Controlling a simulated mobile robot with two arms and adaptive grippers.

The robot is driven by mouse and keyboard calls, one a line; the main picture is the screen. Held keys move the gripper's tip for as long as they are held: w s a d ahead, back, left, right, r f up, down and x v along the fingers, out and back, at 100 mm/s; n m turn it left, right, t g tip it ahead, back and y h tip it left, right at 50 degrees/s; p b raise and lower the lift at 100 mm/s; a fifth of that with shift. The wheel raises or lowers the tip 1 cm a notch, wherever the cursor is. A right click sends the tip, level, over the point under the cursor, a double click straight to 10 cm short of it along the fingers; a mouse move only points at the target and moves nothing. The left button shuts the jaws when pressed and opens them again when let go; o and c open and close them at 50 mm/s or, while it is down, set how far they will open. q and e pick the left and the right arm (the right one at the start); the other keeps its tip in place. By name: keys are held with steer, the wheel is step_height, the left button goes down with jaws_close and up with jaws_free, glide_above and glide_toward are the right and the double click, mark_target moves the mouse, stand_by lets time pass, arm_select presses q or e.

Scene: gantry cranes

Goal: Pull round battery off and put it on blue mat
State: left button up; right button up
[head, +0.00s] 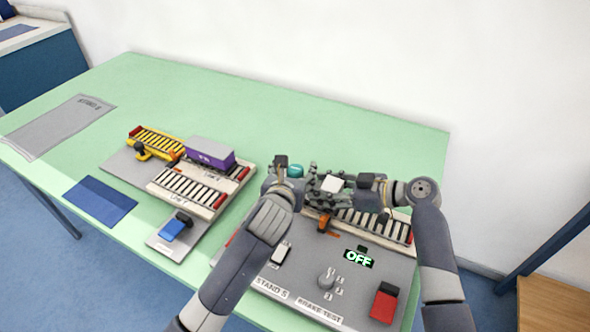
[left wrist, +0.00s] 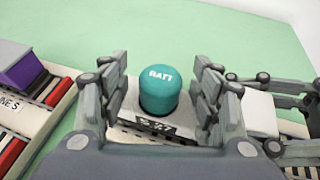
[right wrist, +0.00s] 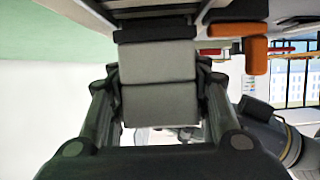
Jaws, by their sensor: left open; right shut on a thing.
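The round battery (head: 295,170) is a teal cylinder, upright. In the left wrist view the battery (left wrist: 160,90) stands on a pale labelled block (left wrist: 152,124), between the two fingers of my left gripper (left wrist: 160,85), which is open with gaps on both sides. My right gripper (right wrist: 160,95) is shut on a light grey block (right wrist: 160,103); in the head view its pale top (head: 332,184) shows among the fingers, right beside the battery. The blue mat (head: 100,200) lies flat and bare at the table's front left.
A crane board (head: 122,158) with a purple container (head: 209,153) and roller tracks lies between mat and grippers. Below my grippers is a control panel (head: 300,288) with a knob, red switch and OFF display (head: 358,258). A grey sheet (head: 60,124) lies far left. The table's back is clear.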

mark_target(295, 168)
arm_select(q)
steer(key=shift+w+f, duration=0.2)
steer(key=shift+w, duration=0.2)
steer(key=c, duration=1.3)
steer(key=shift+r, duration=0.15)
steer(key=shift+r, duration=0.95)
steer(key=shift+r, duration=2)
